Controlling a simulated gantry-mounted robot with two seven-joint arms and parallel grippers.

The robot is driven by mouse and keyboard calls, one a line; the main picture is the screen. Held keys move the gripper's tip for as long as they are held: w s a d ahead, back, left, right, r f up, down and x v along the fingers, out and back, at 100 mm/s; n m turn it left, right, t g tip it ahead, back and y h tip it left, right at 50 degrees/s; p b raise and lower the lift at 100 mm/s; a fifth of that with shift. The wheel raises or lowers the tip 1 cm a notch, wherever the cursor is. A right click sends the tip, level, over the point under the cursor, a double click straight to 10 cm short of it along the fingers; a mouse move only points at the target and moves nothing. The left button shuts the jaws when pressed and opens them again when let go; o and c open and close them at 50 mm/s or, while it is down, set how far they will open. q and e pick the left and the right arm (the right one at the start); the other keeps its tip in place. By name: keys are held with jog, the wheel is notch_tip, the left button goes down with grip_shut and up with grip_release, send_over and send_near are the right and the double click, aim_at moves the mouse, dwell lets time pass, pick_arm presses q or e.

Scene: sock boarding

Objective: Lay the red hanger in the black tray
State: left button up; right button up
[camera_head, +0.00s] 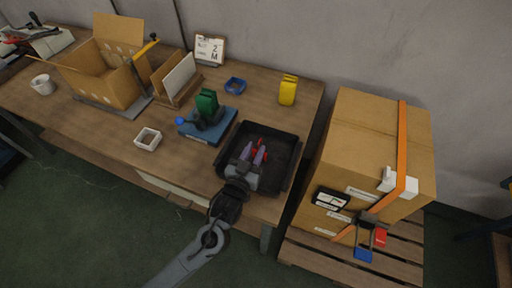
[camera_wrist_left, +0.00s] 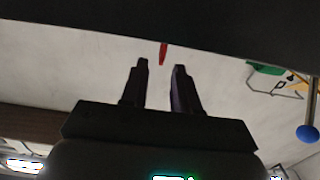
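The black tray (camera_head: 283,181) sits at the front right of the table. The red hanger (camera_head: 262,144) shows in small parts inside it, around my left gripper's fingertips; the fingers hide the rest. My left gripper (camera_head: 253,153) reaches down into the tray, its two fingers apart. In the left wrist view, the fingers (camera_wrist_left: 160,72) have a clear gap between them. A thin red piece of the hanger (camera_wrist_left: 163,53) shows just beyond the tips, touching neither finger. A dark surface covers the top of that view. My right gripper is not in view.
A blue stand (camera_head: 222,127) with a green item (camera_head: 207,103) is left of the tray. A white square dish (camera_head: 148,139), a blue dish (camera_head: 235,85) and a yellow item (camera_head: 288,90) are on the table. A large strapped carton (camera_head: 365,140) stands on a pallet at right.

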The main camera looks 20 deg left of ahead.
pick_arm(q)
jog(key=s+f+g, duration=0.1)
jog(key=s, duration=0.3)
jog(key=s+f+g+h, duration=0.1)
jog(key=s+f+g, duration=0.1)
jog(key=s, duration=0.2)
jog(key=s+f+g+p, duration=0.1)
jog(key=s, duration=0.3)
jog(key=shift+s+d+f+m, duration=0.15)
jog(key=shift+s+m, duration=0.25)
jog(key=s+a+f+g, duration=0.2)
jog(key=s+g, duration=0.3)
jog(key=s, duration=0.2)
jog(key=s+a+f+m+g, duration=0.1)
jog(key=s+a+f+g, duration=0.1)
jog(key=s+g, duration=0.3)
jog(key=s+f, duration=0.1)
jog(key=s, duration=0.2)
jog(key=shift+m, duration=0.3)
jog(key=shift+w+d, duration=0.1)
notch_tip(320, 180, up, 35)
jog(key=p, duration=3.5)
notch_tip(320, 180, down, 57)
jog(key=b, duration=5.6)
jog(key=shift+b, duration=0.35)
